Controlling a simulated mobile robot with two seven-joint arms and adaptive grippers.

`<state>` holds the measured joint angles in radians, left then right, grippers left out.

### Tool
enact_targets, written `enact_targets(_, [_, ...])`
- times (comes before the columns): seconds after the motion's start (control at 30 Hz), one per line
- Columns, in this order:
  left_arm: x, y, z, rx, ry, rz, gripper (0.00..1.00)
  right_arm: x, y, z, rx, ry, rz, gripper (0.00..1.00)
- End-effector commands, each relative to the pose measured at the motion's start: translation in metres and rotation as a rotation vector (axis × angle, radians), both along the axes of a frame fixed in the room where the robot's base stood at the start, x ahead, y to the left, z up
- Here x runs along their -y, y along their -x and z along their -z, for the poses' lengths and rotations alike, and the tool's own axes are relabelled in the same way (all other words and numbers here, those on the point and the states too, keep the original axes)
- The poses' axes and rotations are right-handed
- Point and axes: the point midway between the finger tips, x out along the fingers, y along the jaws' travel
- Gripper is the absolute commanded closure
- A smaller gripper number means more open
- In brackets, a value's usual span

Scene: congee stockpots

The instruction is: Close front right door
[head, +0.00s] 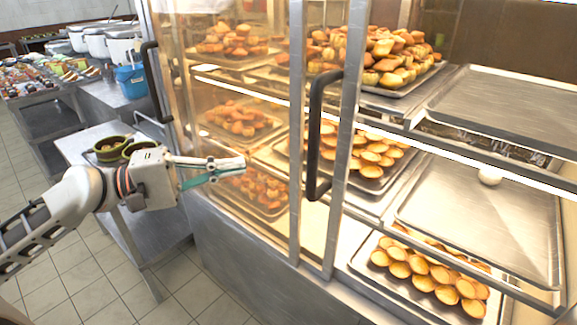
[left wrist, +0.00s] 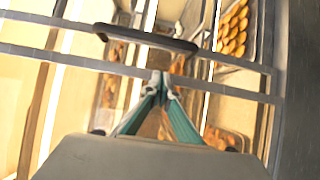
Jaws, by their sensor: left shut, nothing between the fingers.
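A glass-fronted display case stands ahead of me. Its front right door (head: 345,120) is a glass panel in a metal frame, slid to the left, leaving the right part of the case open. A black upright handle (head: 315,135) is on this door. It also shows in the left wrist view (left wrist: 145,38), just beyond my fingertips. My left gripper (head: 243,165) is shut and empty, left of the handle and in front of the glass, apart from the handle as far as I can tell. My right gripper is not in view.
Another black handle (head: 156,82) is on the case's left side. A metal cart (head: 85,150) with bowls (head: 112,149) stands left, below my arm. Tiled floor (head: 75,270) is clear at lower left.

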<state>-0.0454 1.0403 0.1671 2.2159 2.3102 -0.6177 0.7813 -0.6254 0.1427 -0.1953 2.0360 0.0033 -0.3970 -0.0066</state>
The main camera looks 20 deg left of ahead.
Motion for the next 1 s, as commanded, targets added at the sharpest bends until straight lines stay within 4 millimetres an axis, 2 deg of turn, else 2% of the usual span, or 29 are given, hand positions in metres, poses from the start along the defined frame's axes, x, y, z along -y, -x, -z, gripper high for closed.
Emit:
enact_targets(0.63, [0.062, -0.046, -0.005, 0.006, 0.002, 0.000, 1.00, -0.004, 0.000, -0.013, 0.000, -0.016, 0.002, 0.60])
enact_targets(0.8, [0.085, -0.041, -0.006, 0.006, 0.001, 0.000, 1.00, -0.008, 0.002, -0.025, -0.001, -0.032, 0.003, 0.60])
enact_targets(1.0, [0.098, -0.040, -0.002, 0.002, 0.000, -0.001, 1.00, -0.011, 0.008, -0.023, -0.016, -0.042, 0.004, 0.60])
